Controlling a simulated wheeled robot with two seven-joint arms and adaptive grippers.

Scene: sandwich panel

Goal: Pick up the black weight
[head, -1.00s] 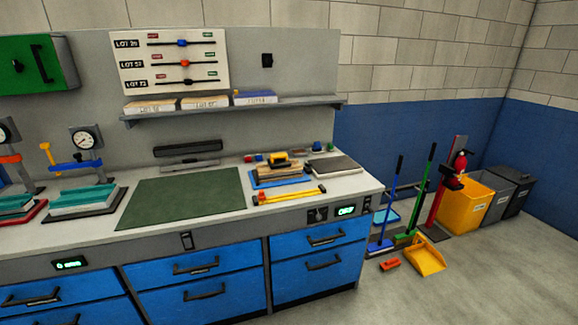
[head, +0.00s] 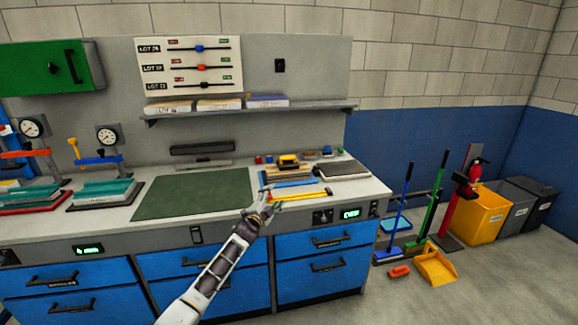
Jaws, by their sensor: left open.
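I cannot single out the black weight for sure. Small dark and coloured pieces (head: 310,155) stand along the back right of the counter. A yellow and black block (head: 288,160) sits on a layered stack (head: 289,172) on a blue tray. My right gripper is not in view.
A green mat (head: 193,194) lies clear on the counter. A dark flat slab (head: 343,169) lies right of the stack. A shelf (head: 250,110) holds boxes above. Blue drawers (head: 319,262) are below.

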